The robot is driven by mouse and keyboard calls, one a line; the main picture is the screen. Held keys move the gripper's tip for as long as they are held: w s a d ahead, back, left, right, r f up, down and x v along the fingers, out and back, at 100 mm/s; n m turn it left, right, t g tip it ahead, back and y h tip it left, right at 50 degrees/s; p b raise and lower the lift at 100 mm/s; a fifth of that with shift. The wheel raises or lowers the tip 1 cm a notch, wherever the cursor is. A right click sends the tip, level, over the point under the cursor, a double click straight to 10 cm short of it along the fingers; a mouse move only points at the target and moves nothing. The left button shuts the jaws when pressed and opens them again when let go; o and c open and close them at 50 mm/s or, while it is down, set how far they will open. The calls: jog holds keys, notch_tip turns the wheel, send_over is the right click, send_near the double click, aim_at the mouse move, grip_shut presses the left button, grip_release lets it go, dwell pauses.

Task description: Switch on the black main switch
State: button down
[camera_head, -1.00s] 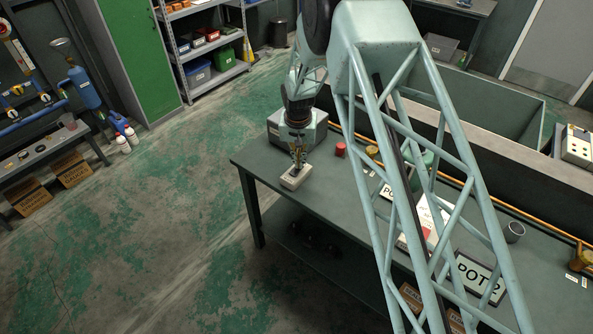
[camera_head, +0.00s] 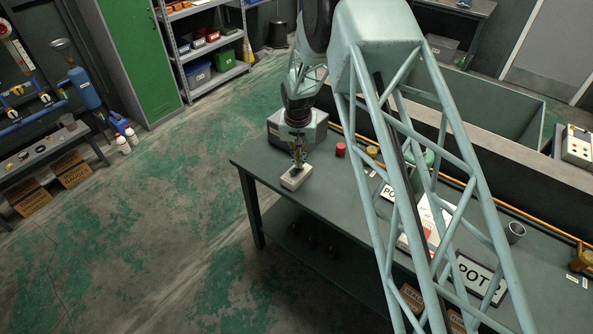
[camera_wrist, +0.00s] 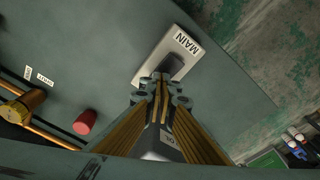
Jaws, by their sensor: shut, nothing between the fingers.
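The main switch is a pale box (camera_head: 295,178) near the left corner of the workbench. In the wrist view the box (camera_wrist: 188,48) carries the label MAIN, and a dark part (camera_wrist: 175,69) shows on it close to my fingertips. My gripper (camera_head: 298,164) points down over the box. In the wrist view my gripper (camera_wrist: 162,82) is shut and empty, its fingertips at the near end of the box and hiding part of it. I cannot tell whether they touch the switch or which way it is set.
A red cap (camera_head: 340,149) stands on the workbench (camera_head: 335,205) right of the box; it also shows in the wrist view (camera_wrist: 85,121). A grey box (camera_head: 275,130) stands behind my gripper. A copper pipe (camera_head: 455,178) runs along the bench's back.

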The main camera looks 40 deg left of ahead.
jog(key=shift+r+p, duration=0.4)
jog(key=shift+r, duration=2.65)
jog(key=shift+w, duration=0.1)
